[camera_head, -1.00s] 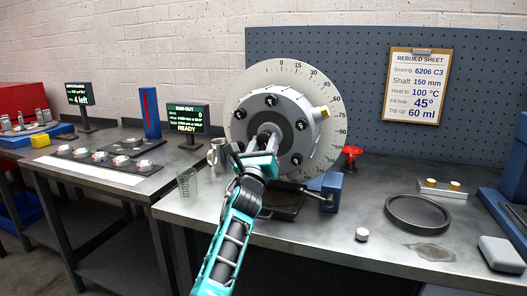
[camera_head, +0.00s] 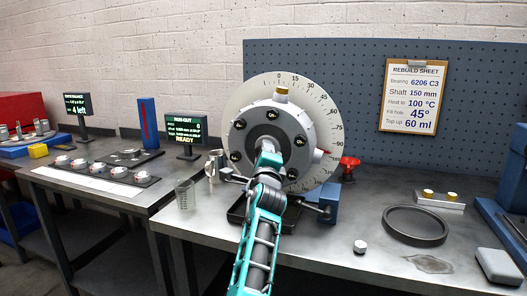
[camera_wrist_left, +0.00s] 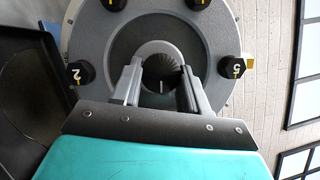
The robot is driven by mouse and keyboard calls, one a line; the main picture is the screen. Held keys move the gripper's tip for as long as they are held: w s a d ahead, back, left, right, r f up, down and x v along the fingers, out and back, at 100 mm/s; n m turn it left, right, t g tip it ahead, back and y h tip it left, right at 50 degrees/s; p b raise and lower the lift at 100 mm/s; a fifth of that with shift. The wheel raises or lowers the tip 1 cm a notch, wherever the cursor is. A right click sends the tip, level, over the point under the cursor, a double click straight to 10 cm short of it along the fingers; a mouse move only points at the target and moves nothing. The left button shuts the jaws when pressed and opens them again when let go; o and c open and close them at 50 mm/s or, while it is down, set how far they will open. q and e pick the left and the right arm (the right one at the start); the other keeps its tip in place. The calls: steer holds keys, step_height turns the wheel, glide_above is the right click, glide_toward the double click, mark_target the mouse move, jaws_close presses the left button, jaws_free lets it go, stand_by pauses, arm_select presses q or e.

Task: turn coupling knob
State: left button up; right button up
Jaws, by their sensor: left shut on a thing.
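The grey round coupling (camera_head: 292,125) stands upright in front of a pale degree dial (camera_head: 322,108), with numbered dark bolts on its face. My left gripper (camera_head: 266,158) reaches the coupling's centre. In the left wrist view, its two fingers (camera_wrist_left: 161,88) are shut on the grey coupling knob (camera_wrist_left: 160,52), one on each side. The fingers and arm hide part of the knob in the head view. My right gripper is not in view.
A red funnel-like part (camera_head: 349,163), a blue block (camera_head: 330,196) and a dark tray (camera_head: 236,211) are near the coupling. A black ring (camera_head: 415,238) and small white cap (camera_head: 360,246) lie right. A clear beaker (camera_head: 185,195) stands left.

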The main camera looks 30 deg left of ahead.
arm_select(q)
steer(key=n+g+h+p, duration=0.1)
steer(key=n+h+p, duration=0.1)
steer(key=n, duration=0.3)
steer(key=n+g+h+p, duration=0.1)
steer(key=n+h+p, duration=0.1)
steer(key=n, duration=0.3)
steer(key=r+n+g+h+p, duration=0.1)
steer(key=n+h+p, duration=0.1)
steer(key=n+p, duration=0.2)
steer(key=shift+s+a+n+h, duration=0.1)
steer(key=shift+a+n+h, duration=0.25)
steer(key=shift+n, duration=0.65)
steer(key=o, duration=1.1)
steer(key=shift+c, duration=0.2)
